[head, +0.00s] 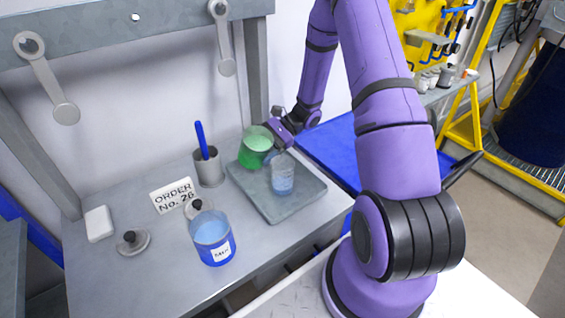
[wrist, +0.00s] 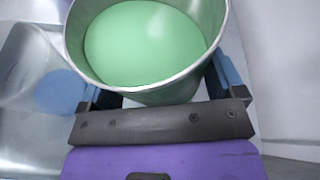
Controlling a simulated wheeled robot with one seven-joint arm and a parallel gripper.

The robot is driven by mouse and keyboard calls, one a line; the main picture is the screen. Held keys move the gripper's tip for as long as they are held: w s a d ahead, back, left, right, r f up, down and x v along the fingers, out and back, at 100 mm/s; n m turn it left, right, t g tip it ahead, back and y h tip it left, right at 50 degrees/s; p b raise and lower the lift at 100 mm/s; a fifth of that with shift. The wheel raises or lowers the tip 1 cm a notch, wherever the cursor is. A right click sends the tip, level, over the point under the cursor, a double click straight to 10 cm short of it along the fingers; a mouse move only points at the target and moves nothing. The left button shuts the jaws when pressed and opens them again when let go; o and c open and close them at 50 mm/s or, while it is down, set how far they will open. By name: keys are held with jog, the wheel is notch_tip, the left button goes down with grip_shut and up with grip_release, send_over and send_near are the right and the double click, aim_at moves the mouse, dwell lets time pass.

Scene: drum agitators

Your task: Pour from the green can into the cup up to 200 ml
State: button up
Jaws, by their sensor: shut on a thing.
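The green can (head: 254,151) is see-through with green liquid inside, and it is held over the left part of the grey tray. My gripper (head: 281,137) is shut on it from the right side. In the wrist view the can (wrist: 150,45) fills the space between the jaws, and its green liquid lies well below the rim. The can looks tilted a little in the head view. The clear cup (head: 282,176) stands upright on the tray, right of and nearer than the can, with pale blue liquid in its lower part. Marks on the cup are too small to read.
The grey tray (head: 268,212) lies on the bench. A blue labelled can (head: 212,240) stands in front, left. A holder (head: 208,168) with a blue-handled tool, an order sign (head: 172,196), a round lid (head: 133,242) and a white block (head: 99,223) are at the left.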

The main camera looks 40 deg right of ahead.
aim_at(263, 135)
jog(key=shift+s+r+n, duration=0.35)
jog(key=shift+r+n, duration=0.1)
jog(key=shift+n, duration=0.05)
dwell(0.5)
jog(key=shift+n+t+y, duration=0.4)
jog(key=shift+n+t, duration=0.2)
jog(key=shift+t, duration=0.1)
jog(key=shift+s+d+r, duration=0.1)
jog(key=shift+s+r, duration=0.1)
jog(key=shift+r, duration=0.7)
jog(key=shift+s+d+r, duration=0.1)
jog(key=shift+s+r, duration=0.05)
jog(key=shift+r, duration=0.8)
jog(key=shift+s+r, duration=0.2)
jog(key=shift+r, duration=0.7)
jog(key=shift+s+f+n+y, duration=0.1)
jog(key=shift+f+n+y, duration=0.2)
jog(key=shift+n, duration=0.3)
jog(key=shift+r+n+t+p, duration=0.5)
jog(key=shift+r+n, duration=0.1)
jog(key=shift+n, duration=0.1)
dwell(1.4)
jog(key=shift+f+m+g, duration=0.4)
jog(key=shift+f+m, duration=0.15)
jog(key=shift+m, duration=0.15)
jog(key=shift+r+m+g+h, duration=0.2)
jog(key=shift+m+g+h, duration=0.15)
jog(key=shift+m, duration=0.35)
jog(key=shift+w+f, duration=0.2)
jog(key=shift+f, duration=0.35)
